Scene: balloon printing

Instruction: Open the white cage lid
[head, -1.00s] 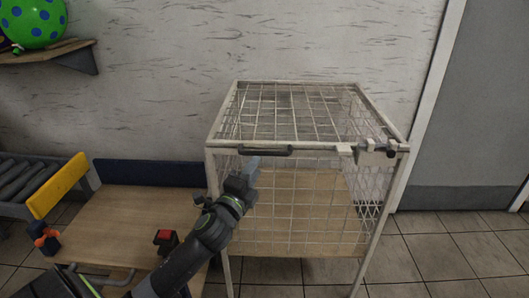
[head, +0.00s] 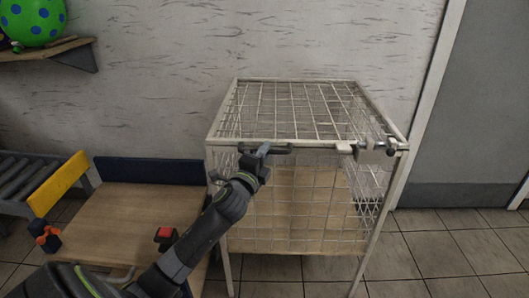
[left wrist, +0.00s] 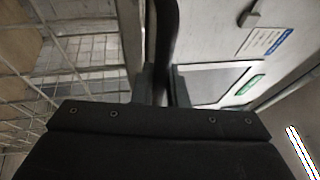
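The white wire cage (head: 300,215) stands on legs in the middle of the head view. Its lid (head: 290,108) lies flat and shut on top. A dark handle (head: 292,150) runs along the lid's front edge, and a latch (head: 372,151) sits at the front right corner. My left gripper (head: 264,150) is at the handle's left end. In the left wrist view the dark handle (left wrist: 166,35) passes between the close-set fingers (left wrist: 162,85), which look shut on it. Their contact is partly hidden. My right gripper is not in view.
A wooden-topped table (head: 120,220) stands left of the cage, with a red-topped block (head: 166,235) on it. A yellow-ended roller conveyor (head: 58,185) is at the far left. A shelf (head: 45,52) holds a green balloon (head: 33,20). Floor right of the cage is clear.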

